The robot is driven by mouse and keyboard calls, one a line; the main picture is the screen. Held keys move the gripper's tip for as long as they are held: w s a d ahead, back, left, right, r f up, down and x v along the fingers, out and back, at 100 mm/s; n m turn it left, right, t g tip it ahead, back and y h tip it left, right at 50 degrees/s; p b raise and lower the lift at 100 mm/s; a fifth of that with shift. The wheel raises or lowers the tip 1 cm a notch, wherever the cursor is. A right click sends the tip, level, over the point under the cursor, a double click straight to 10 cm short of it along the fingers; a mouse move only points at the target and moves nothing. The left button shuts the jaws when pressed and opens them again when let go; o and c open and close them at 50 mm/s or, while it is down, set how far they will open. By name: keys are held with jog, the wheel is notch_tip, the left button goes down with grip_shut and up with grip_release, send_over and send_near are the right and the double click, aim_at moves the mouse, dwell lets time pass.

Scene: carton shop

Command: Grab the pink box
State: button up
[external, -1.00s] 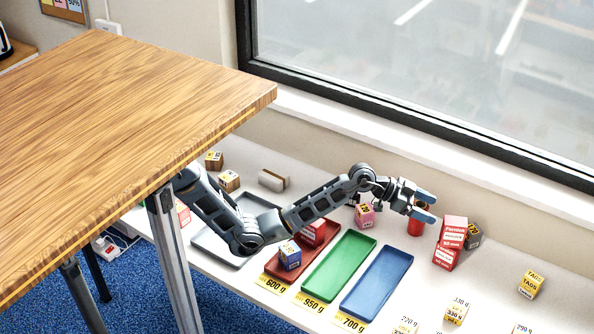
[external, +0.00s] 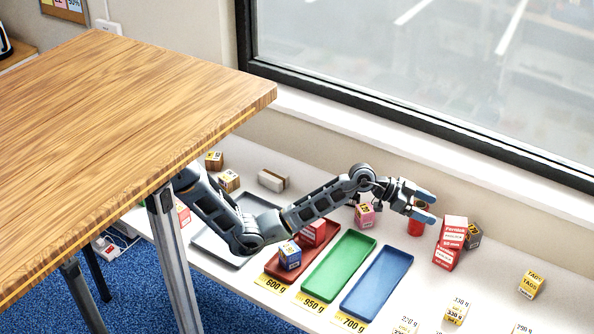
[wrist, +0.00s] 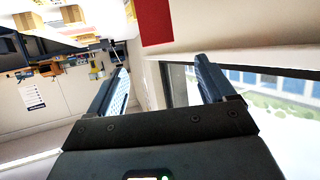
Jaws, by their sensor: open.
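The pink box (external: 365,215) is a small cube with a yellow label. It stands on the white counter near the wall, just below my forearm's wrist joint in the external view. My gripper (external: 429,207) is open and empty, to the right of the pink box and above the counter, its fingers pointing right and away from the box. In the wrist view the two fingers of my gripper (wrist: 163,75) are spread apart with nothing between them. The pink box does not show in the wrist view.
A red can (external: 415,228) stands below my fingers. A tall red-and-white box (external: 450,244) and a dark box (external: 473,237) stand to the right. The green tray (external: 338,268) and blue tray (external: 378,283) are empty. The red tray (external: 273,268) holds blue and red boxes.

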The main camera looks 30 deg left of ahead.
notch_tip(320, 180, up, 5)
jog(key=m+t+y+b, duration=0.3)
jog(key=m+y+b, duration=0.7)
jog(key=y, duration=1.3)
send_over(363, 210)
jog(key=s+d+p, duration=0.2)
jog(key=d, duration=0.3)
jog(key=m, duration=0.2)
jog(key=f, duration=1.9)
jog(key=shift+s+a+f, duration=0.1)
jog(key=shift+a+f, duration=0.05)
jog(key=shift+a, duration=0.1)
jog(key=shift+a+f, duration=0.1)
jog(key=shift+f, duration=0.2)
jog(key=shift+r+p+x, duration=0.2)
jog(key=shift+p+x, duration=0.1)
jog(key=shift+x, duration=3.45)
